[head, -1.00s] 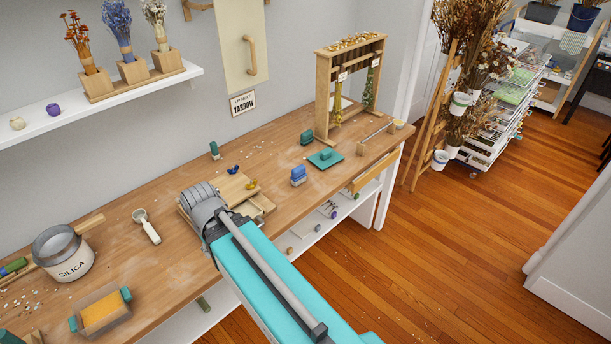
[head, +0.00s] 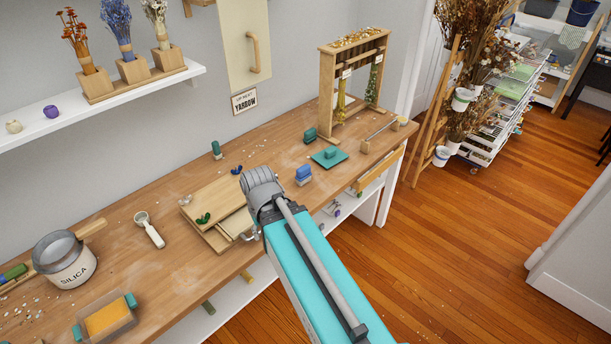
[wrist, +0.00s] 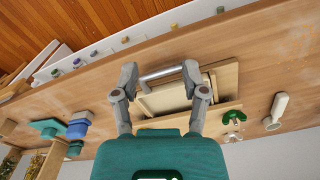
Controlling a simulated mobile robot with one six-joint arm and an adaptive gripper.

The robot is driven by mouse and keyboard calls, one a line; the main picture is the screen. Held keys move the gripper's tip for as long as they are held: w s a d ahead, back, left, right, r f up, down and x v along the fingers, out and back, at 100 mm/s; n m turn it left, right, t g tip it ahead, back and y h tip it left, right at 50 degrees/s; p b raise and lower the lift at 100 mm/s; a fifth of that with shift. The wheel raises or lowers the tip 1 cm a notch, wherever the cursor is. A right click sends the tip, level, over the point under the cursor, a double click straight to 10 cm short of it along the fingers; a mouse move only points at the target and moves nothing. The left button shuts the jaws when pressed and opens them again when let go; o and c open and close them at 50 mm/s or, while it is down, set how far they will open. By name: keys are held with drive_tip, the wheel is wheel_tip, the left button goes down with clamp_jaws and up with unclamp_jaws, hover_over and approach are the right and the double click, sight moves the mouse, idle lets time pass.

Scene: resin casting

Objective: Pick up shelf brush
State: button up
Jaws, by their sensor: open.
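I cannot say for sure which thing is the shelf brush. A blue block with a paler lower part (head: 303,175), brush-like, stands on the bench right of my wrist; it also shows at left in the wrist view (wrist: 79,125). Small items sit on the white shelf under the bench, among them a green one (head: 208,307), too small to identify. My gripper (wrist: 158,75) is open, its fingers apart over the bench's front side near the wooden boards. A short grey bar (wrist: 160,73) shows between the fingers; I cannot tell whether they touch it.
Stacked wooden boards (head: 215,208) lie left of my wrist, with a white scoop (head: 149,229) and silica pot (head: 66,262) further left. A teal pad (head: 329,157) and wooden rack (head: 350,85) stand right. The bench's front edge (head: 193,303) overhangs the shelf. Floor in front is clear.

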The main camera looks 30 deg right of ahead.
drive_tip(key=shift+d, duration=0.25)
drive_tip(key=o, duration=0.4)
drive_tip(key=n+t+h+p, duration=0.15)
drive_tip(key=n+h, duration=0.25)
drive_tip(key=n, duration=1.7)
approach(303, 168)
drive_tip(key=shift+w+p, duration=0.1)
drive_tip(key=shift+p, duration=0.3)
drive_tip(key=shift+f, duration=0.2)
drive_tip(key=b+x, duration=0.8)
drive_tip(key=shift+d+f, duration=0.15)
drive_tip(key=shift+d, duration=0.05)
